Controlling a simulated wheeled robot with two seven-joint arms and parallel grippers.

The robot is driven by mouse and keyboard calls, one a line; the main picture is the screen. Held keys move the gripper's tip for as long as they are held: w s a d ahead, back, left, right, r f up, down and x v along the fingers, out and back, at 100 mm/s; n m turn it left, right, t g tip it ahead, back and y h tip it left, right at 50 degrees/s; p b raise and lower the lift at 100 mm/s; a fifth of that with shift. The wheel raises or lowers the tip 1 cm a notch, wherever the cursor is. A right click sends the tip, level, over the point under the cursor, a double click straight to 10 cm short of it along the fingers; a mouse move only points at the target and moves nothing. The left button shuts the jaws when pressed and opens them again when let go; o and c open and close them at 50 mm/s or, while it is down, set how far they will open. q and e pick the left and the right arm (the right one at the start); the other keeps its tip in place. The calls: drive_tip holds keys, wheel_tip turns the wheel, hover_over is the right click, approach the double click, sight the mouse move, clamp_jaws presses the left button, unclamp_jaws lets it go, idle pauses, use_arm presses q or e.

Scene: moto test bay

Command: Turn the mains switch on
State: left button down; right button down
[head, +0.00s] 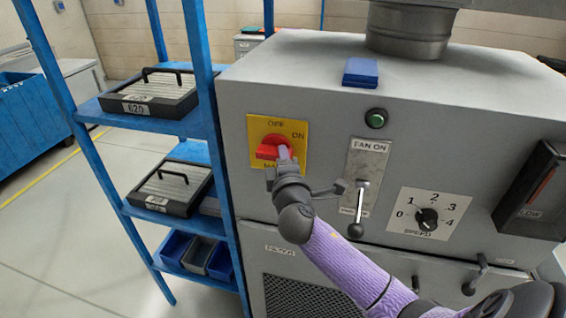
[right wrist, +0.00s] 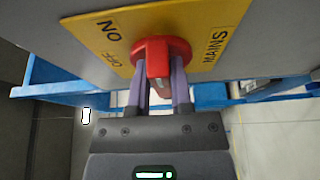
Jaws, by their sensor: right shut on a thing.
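The mains switch is a red rotary handle (head: 268,150) on a yellow plate (head: 262,126) at the left of the grey machine's front. The plate is lettered OFF at the top and ON at the upper right. The handle's grip lies roughly level in the head view. My right gripper (head: 284,153) is at the handle, its fingers closed around the grip. In the right wrist view the red handle (right wrist: 155,55) sits between the two fingers (right wrist: 160,88) of the gripper. My left gripper is not in view.
Right of the switch are a FAN ON lever (head: 359,205), a green button (head: 376,118) and a speed dial (head: 427,218). A blue block (head: 361,72) lies on top of the machine.

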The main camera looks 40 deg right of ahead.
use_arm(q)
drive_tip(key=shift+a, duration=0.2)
use_arm(e)
drive_tip(key=shift+f, duration=0.1)
drive_tip(key=c, duration=0.6)
unclamp_jaws()
drive_tip(key=shift+o, duration=0.4)
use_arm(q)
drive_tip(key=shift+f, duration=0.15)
use_arm(e)
drive_tip(key=v, duration=1)
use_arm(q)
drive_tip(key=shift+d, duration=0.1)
